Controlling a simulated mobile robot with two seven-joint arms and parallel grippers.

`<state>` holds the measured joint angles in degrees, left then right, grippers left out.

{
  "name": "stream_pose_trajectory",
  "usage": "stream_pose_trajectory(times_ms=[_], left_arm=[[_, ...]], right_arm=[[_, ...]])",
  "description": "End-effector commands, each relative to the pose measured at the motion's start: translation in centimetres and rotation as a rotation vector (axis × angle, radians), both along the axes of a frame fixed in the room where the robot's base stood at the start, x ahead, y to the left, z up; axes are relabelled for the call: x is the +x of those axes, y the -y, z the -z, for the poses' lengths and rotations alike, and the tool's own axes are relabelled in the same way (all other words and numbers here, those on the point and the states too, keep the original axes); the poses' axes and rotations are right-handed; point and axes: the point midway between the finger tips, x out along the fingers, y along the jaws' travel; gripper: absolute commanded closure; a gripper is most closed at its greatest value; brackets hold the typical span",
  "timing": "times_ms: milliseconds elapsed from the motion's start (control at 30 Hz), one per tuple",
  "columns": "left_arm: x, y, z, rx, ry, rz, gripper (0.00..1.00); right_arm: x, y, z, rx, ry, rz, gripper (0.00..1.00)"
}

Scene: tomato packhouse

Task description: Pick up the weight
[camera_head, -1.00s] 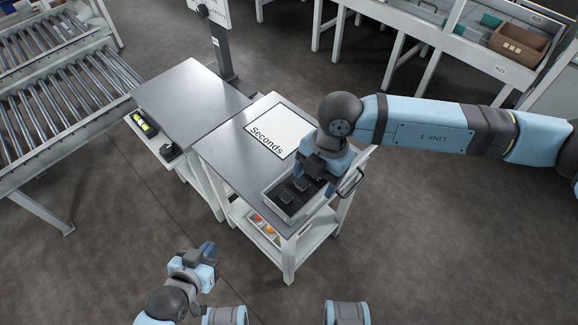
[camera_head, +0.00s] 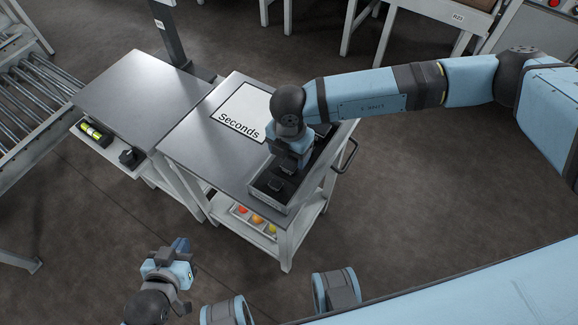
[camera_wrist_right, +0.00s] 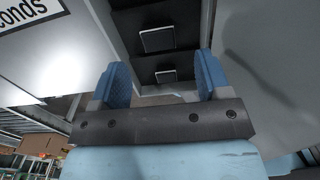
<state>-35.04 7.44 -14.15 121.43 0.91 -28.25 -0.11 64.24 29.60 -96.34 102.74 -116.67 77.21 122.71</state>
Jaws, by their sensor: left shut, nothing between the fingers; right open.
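Dark block-like weights lie in a grey tray (camera_head: 270,208) at the right edge of the steel-topped cart. One weight (camera_head: 275,184) shows in the head view, in front of my right gripper (camera_head: 288,164). That gripper is open and points down over the tray, partly hiding it. In the right wrist view, the nearer dark block (camera_wrist_right: 166,75) and a farther one (camera_wrist_right: 158,40) show beyond the open blue fingers (camera_wrist_right: 163,82). I see nothing held between them. My left gripper (camera_head: 181,250) is shut and empty, low in front of the cart.
A white sheet marked "Seconds" (camera_head: 243,108) lies on the cart top beside the tray. A shelf below holds a box of red and orange fruit (camera_head: 256,219). A second steel table (camera_head: 140,95) stands to the left, with a roller conveyor (camera_head: 30,85) beyond. A cart handle (camera_head: 348,155) sticks out right.

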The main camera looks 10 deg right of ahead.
Motion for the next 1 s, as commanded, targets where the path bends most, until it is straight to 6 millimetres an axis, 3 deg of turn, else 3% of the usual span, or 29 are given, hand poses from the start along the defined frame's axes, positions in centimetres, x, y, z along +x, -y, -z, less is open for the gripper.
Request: stream_pose_trajectory(times_ms=[167, 500, 767, 1000], left_arm=[[0.0, 0.0, 0.1, 0.001, 0.001, 0.0, 1.0], [0.1, 0.0, 0.2, 0.003, 0.007, 0.003, 1.0], [0.1, 0.0, 0.0, 0.003, 0.009, 0.003, 1.0], [0.0, 0.0, 0.1, 0.002, 0.008, 0.004, 1.0]], right_arm=[[0.0, 0.0, 1.2, -0.001, 0.0, -0.001, 0.3], [-0.1, -0.2, 5.6, 0.0, -0.001, -0.001, 0.3], [-0.1, -0.2, 5.8, 0.002, -0.001, -0.001, 0.3], [-0.1, -0.2, 5.8, 0.002, -0.001, -0.002, 0.85]])
